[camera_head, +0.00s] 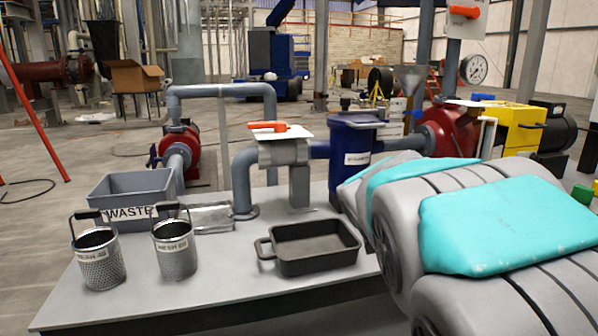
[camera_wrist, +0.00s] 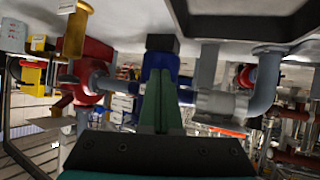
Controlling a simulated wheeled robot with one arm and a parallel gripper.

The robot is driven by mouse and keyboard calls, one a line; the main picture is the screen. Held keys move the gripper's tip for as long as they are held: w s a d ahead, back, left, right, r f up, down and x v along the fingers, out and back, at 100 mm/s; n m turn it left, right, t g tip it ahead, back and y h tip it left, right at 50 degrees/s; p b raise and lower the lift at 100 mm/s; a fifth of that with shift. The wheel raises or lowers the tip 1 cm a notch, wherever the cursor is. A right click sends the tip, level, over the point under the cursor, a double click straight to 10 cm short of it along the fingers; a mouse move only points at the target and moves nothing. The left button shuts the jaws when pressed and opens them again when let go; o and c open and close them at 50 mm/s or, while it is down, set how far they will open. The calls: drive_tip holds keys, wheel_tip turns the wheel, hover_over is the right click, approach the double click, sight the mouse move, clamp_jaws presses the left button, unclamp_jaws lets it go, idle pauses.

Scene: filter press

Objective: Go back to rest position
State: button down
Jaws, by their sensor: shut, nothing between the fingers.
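My gripper (camera_wrist: 160,76) shows in the wrist view as two green fingers pressed together, with nothing between them. The wrist view is upside down, with the tabletop along its upper edge. The fingers point at the blue filter housing (camera_wrist: 160,62) and appear apart from it; the exact gap is unclear. In the head view my grey and turquoise arm fills the right side and its gripper is hidden. The blue filter housing (camera_head: 350,175) stands lidded on the table just left of my arm.
The table (camera_head: 215,282) holds two mesh baskets (camera_head: 97,262) (camera_head: 175,252), a grey waste bin (camera_head: 125,190), a black pan (camera_head: 312,250) and piping with an orange-handled valve (camera_head: 270,127). A red pump (camera_head: 450,130) and yellow unit (camera_head: 518,125) stand behind my arm.

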drive_tip(key=s+d+f+g, duration=0.3)
drive_tip(key=s+d+f, duration=0.25)
drive_tip(key=s, duration=0.45)
drive_tip(key=s+a+f+g, duration=0.1)
drive_tip(key=s+f+g, duration=0.2)
drive_tip(key=s, duration=0.8)
drive_tip(key=s+a+f+g+y+p, duration=0.1)
drive_tip(key=s+f+g, duration=0.3)
drive_tip(key=s, duration=0.7)
drive_tip(key=s+a+f+g, duration=0.1)
drive_tip(key=s+f+g, duration=0.2)
drive_tip(key=s, duration=0.9)
wheel_tip(320, 180, down, 2)
drive_tip(key=shift+a+f+n+g+y+p, duration=0.2)
drive_tip(key=shift+a+n+g+y+p, duration=0.1)
drive_tip(key=shift+a+n+y+p, duration=0.1)
